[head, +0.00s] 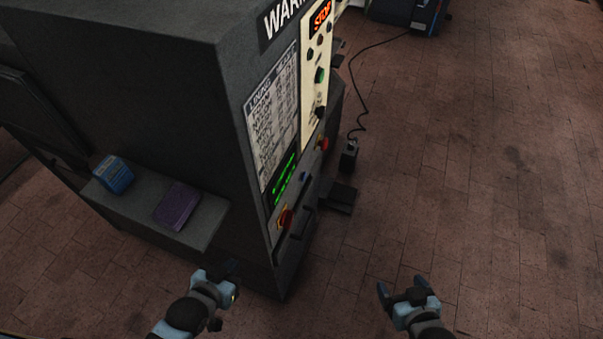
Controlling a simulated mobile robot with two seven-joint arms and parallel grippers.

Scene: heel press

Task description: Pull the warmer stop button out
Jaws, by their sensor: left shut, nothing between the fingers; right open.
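The warmer is a big dark grey cabinet (140,90), its sign cut off by the top edge after "WAR". Its narrow front panel, seen at a steep angle, carries a red mushroom button on a yellow ring (285,218) low at the near end. A second red button with yellow (323,144) sits further along. I cannot tell which is the stop button, or whether either is in or out. My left gripper (232,267) is shut and empty, below and left of the near red button, apart from it. My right gripper (401,286) is open and empty over the floor, right of the cabinet.
A side shelf (208,216) holds a blue box (113,174) and a purple box (176,206). A black pedal (339,196) and a corded box (349,156) stand beside the cabinet.

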